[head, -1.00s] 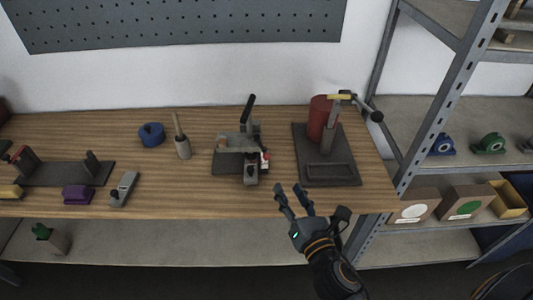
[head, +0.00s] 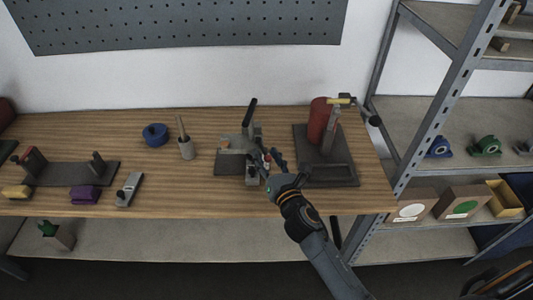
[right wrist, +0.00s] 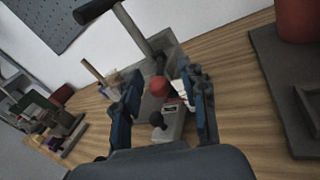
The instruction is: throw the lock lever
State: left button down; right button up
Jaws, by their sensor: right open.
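A grey bench fixture (head: 234,143) on a dark base stands on the wooden bench, with a long black-gripped handle (head: 249,112) tilted up from it. In the right wrist view the fixture shows a red ball knob (right wrist: 160,87) and a small black knob (right wrist: 157,119) on a light grey block. I cannot tell for sure which of these is the lock lever. My right gripper (head: 272,158) is open at the fixture's front right. In the right wrist view its fingers (right wrist: 163,84) stand either side of the red knob, with no clear contact.
A dark press stand with a red cylinder (head: 319,120) is close on the right. A grey holder with a stick (head: 186,148) and a blue round part (head: 155,134) stand left. A metal shelf (head: 432,130) rises at the right.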

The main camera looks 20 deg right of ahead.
jog(key=shift+w, duration=0.25)
grip_shut()
